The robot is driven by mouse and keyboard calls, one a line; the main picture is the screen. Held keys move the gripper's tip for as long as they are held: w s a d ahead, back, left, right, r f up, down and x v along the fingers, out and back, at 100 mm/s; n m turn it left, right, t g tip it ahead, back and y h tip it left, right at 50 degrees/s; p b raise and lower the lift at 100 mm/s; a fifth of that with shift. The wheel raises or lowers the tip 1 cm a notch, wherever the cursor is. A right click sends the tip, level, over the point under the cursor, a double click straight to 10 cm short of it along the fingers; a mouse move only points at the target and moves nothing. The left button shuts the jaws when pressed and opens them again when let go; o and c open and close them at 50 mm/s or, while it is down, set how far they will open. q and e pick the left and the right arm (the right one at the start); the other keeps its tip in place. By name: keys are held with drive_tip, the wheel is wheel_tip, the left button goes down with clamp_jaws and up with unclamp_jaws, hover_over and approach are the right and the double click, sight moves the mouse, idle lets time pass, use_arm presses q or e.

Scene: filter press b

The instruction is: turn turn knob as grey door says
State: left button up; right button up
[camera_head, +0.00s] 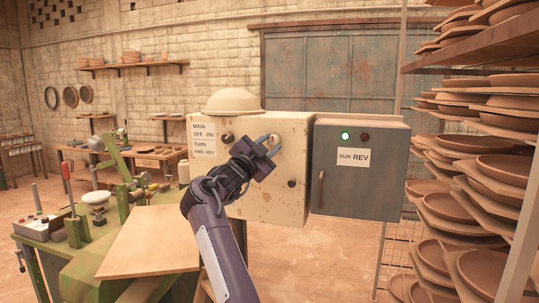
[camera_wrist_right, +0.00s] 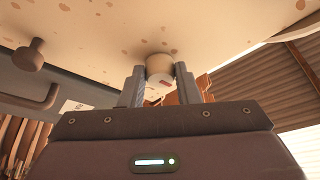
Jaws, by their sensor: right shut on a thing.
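A cream, brown-speckled box (camera_head: 266,199) carries a label (camera_head: 203,138) reading MAIN OFF ON and TURN FWD REV. The grey door (camera_head: 358,192) to its right bears a label (camera_head: 350,157) reading RUN REV. My right gripper (camera_head: 268,146) is at the upper front of the cream box. In the right wrist view its fingers are shut on a cream turn knob (camera_wrist_right: 159,64), with a small red mark on it. The knob's pointing direction cannot be told. Another knob (camera_head: 226,138) sits to the left, and a dark knob (camera_head: 291,183) lower right. My left gripper is out of view.
On the grey door a green lamp (camera_head: 345,136) looks lit beside a dim red lamp (camera_head: 365,137). A hard-hat-like dome (camera_head: 233,101) rests on the cream box. A shelf rack of clay dishes (camera_head: 452,206) stands right; a green bench with a wooden board (camera_head: 150,241) stands left.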

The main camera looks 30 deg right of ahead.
drive_tip(key=shift+w+a+r+m+g, duration=0.1)
drive_tip(key=shift+m+g, duration=0.4)
drive_tip(key=shift+m, duration=0.7)
drive_tip(key=shift+r+m+g+y+p, duration=0.15)
drive_tip(key=shift+m+g+y+p, duration=0.25)
drive_tip(key=shift+m, duration=0.7)
drive_tip(key=m+g+p, duration=0.1)
drive_tip(key=m+p, duration=0.1)
drive_tip(key=m, duration=0.1)
drive_tip(key=shift+r+y, duration=0.2)
drive_tip(key=shift+y, duration=0.1)
drive_tip(key=shift+m+g+y+p, duration=0.3)
drive_tip(key=shift+m+p, duration=0.35)
drive_tip(key=shift+m, duration=0.65)
drive_tip(key=shift+f, duration=0.1)
drive_tip(key=o, duration=1)
drive_tip(key=shift+c, duration=0.2)
